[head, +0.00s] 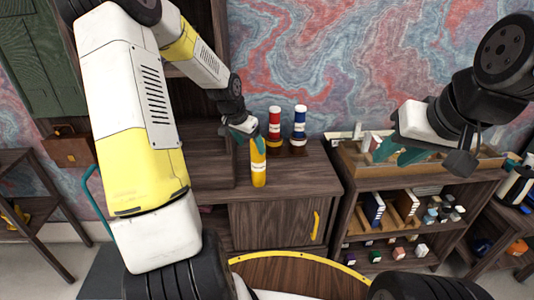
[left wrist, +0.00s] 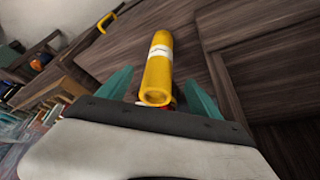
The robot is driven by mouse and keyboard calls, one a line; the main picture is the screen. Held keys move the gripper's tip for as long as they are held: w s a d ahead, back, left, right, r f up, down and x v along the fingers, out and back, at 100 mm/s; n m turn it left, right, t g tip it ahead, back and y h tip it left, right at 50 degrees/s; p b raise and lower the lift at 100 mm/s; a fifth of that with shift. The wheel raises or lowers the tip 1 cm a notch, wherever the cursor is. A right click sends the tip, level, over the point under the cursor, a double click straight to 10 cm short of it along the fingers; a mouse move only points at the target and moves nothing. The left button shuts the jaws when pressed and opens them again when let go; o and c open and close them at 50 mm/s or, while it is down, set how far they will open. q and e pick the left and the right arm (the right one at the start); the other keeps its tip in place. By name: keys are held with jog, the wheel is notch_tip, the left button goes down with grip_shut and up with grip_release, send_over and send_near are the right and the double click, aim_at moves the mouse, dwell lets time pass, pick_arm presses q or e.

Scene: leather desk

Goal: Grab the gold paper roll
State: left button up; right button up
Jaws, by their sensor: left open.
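The gold paper roll (head: 258,166) stands upright on the dark wooden cabinet top, with a white label band around its middle. My left gripper (head: 248,130) is at the roll's upper end, its teal fingers apart. In the left wrist view, the gold roll (left wrist: 158,70) lies between the two open teal fingers (left wrist: 160,95), with gaps visible on both sides. The fingers are not closed on it. My right gripper (head: 398,153) hangs at the right above the shelf unit, its teal fingers apart and empty.
A red roll (head: 274,125) and a blue roll (head: 299,125) with white bands stand behind and right of the gold one. The cabinet top (head: 305,178) is clear on the right. A shelf unit with a wooden tray (head: 365,170) stands further right.

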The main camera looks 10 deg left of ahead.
aim_at(258, 161)
pick_arm(q)
jog(key=w, duration=0.1)
jog(key=w+d, duration=0.1)
jog(key=w, duration=0.1)
jog(key=shift+d, duration=0.25)
jog(key=x, duration=0.5)
jog(key=shift+w, duration=0.1)
grip_shut()
